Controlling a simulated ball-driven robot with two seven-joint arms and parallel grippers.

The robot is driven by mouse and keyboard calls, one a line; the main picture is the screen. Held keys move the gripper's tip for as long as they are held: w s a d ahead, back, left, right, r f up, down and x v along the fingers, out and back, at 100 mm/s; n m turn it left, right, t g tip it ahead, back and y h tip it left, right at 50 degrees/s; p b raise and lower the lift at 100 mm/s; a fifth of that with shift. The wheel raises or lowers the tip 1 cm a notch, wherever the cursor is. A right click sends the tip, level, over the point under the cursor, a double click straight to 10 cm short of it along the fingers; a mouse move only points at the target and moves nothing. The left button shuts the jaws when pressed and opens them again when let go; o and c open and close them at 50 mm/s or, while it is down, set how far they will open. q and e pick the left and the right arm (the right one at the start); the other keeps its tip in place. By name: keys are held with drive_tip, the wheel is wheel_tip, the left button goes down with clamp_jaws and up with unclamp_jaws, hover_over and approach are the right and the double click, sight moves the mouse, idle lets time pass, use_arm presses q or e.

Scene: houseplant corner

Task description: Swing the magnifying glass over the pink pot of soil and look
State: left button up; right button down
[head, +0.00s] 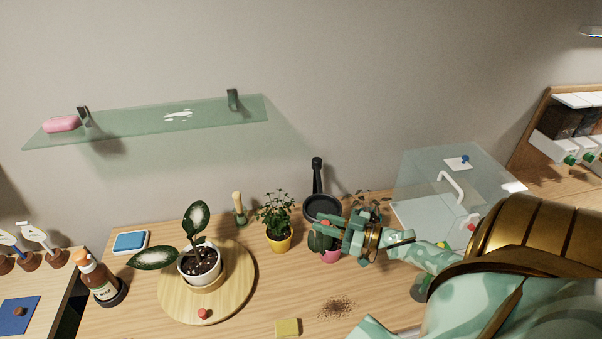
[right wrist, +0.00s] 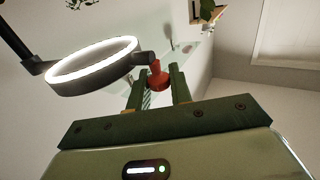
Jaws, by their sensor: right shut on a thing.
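The magnifying glass (head: 311,207) is a black ring on a dark arm, up in the air near the wall. In the right wrist view its ring (right wrist: 92,68) is lit white, with a red knob (right wrist: 159,78) at its edge. My right gripper (head: 324,228) is shut on that knob, which sits between its fingertips (right wrist: 158,76). The pink pot (head: 331,257) shows just below my right gripper in the head view, mostly covered by it; its soil is hidden. I cannot tell whether the ring is straight above it. My left gripper is not in view.
A yellow pot (head: 279,244) with a leafy plant stands left of the pink pot. A white pot (head: 199,278) stands on a round wooden board (head: 247,283). Spilled soil (head: 337,308) and a yellow sponge (head: 287,327) lie in front. A clear box (head: 425,180) stands right.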

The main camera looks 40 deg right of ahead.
drive_tip(key=s+d+y+b, duration=0.1)
drive_tip(key=s+d+n+g+y+b, duration=0.1)
drive_tip(key=shift+s+d+f, duration=0.1)
drive_tip(key=shift+d+f, duration=0.2)
drive_tip(key=shift+d, duration=0.1)
drive_tip(key=shift+s+d+r+n+g+y+b, duration=0.2)
drive_tip(key=shift+s+d+n+g+y+b, duration=0.15)
drive_tip(key=shift+d+n, duration=0.2)
drive_tip(key=c, duration=1.3)
unclamp_jaws()
drive_tip(key=shift+c, duration=0.2)
drive_tip(key=shift+r, duration=0.1)
drive_tip(key=s+a+r+p, duration=0.5)
drive_tip(key=s+a+r, duration=0.3)
drive_tip(key=a+r, duration=0.3)
drive_tip(key=shift+s+r+p, duration=0.15)
drive_tip(key=shift+r+p, duration=0.2)
drive_tip(key=shift+r, duration=0.55)
